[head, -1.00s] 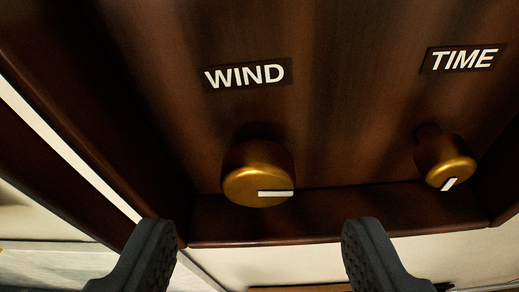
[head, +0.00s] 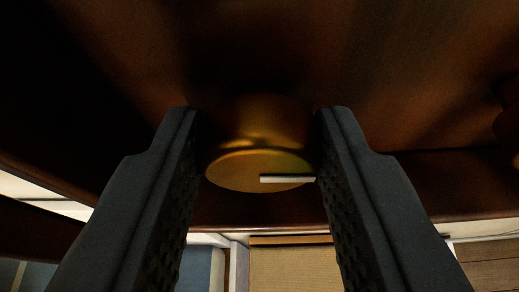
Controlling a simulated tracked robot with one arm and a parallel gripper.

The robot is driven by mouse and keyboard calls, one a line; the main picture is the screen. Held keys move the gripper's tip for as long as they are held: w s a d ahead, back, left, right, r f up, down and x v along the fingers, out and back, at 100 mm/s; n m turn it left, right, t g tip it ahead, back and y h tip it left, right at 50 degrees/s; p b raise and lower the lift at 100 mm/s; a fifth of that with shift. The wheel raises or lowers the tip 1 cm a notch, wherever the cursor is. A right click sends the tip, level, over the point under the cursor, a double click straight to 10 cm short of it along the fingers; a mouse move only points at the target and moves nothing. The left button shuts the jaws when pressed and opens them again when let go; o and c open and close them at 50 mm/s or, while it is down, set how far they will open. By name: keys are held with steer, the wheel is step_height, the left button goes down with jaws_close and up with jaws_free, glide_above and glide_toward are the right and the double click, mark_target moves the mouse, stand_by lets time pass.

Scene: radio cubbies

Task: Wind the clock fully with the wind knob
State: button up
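The wind knob (head: 258,160) is a round brass knob with a white marker line on its face, in the middle of the head view. The marker points to the right. My gripper (head: 258,115) has its two black fingers on either side of the knob, with the knob between them. The right finger is very close to the knob's side; I cannot tell if it touches. A narrow dark gap shows at the left finger. The WIND label is out of view.
The dark wooden panel (head: 400,70) fills the upper view behind the knob, with a wooden ledge (head: 430,190) below it. Part of the time knob (head: 508,125) shows in shadow at the right edge. Lighter room surfaces show below the ledge.

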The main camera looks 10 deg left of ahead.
steer(key=shift+f+b, duration=0.2)
steer(key=shift+b, duration=0.45)
steer(key=shift+c, duration=0.3)
